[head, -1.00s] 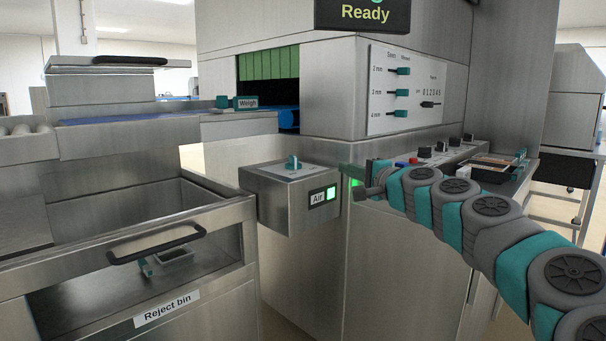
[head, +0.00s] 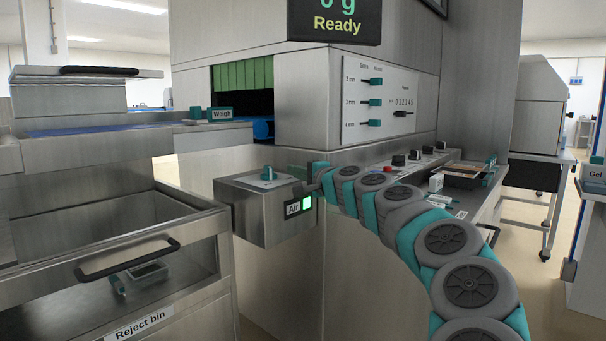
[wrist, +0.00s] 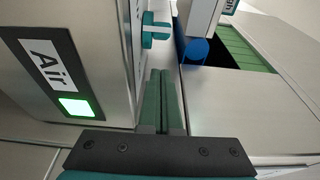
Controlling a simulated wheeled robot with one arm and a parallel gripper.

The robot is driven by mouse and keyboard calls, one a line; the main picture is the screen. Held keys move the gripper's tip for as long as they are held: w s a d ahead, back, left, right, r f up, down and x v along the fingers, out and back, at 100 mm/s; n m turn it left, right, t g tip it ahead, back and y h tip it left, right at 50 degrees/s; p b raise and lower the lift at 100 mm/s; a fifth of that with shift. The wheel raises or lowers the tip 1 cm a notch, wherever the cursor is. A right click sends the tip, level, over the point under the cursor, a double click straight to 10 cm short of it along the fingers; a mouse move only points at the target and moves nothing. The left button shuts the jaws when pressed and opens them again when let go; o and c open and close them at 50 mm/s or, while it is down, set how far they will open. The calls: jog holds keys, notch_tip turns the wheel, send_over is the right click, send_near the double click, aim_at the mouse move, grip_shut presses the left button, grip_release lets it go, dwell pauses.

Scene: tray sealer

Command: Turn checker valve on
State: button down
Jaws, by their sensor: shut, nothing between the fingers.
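A steel box labelled "Air" (head: 246,212) juts from the machine in the head view, with a lit green light (head: 307,203) on its front. A teal knob (head: 269,174) sits on a pale plate on its top; it also shows in the wrist view (wrist: 154,30). No label naming a checker valve is readable. My gripper (head: 309,182) is at the box's right edge, just right of the knob. In the wrist view the dark green fingers (wrist: 161,78) are together and empty, beside the box and short of the knob. The knob's exact setting is hard to read.
The reject bin (head: 150,285) with its black handle stands at the left. A panel with teal sliders (head: 375,103) is above the box. A ledge with several small controls (head: 415,157) runs behind my arm at the right. Open floor shows farther right.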

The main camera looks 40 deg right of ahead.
aim_at(273, 172)
jog(key=shift+w+a, duration=0.3)
jog(key=shift+a, duration=0.35)
jog(key=shift+w+a, duration=0.3)
jog(key=shift+a, duration=0.45)
jog(key=shift+w+a+r, duration=0.1)
jog(key=shift+w+a, duration=0.1)
jog(key=shift+a, duration=0.35)
jog(key=shift+w+a+m+g+h+p, duration=0.1)
jog(key=shift+a+m+g+h+p, duration=0.15)
jog(key=shift+m+h+p, duration=0.4)
jog(key=shift+s+a+m+g+h+p, duration=0.1)
jog(key=shift+m+g+h+p, duration=0.25)
jog(key=shift+h, duration=0.55)
jog(key=shift+w+a+m+g+h+p, duration=0.1)
jog(key=shift+a+m+g+h+p, duration=0.1)
jog(key=shift+m+h+p, duration=0.5)
jog(key=shift+a+h, duration=0.1)
jog(key=shift+h, duration=0.15)
jog(key=shift+f, duration=0.2)
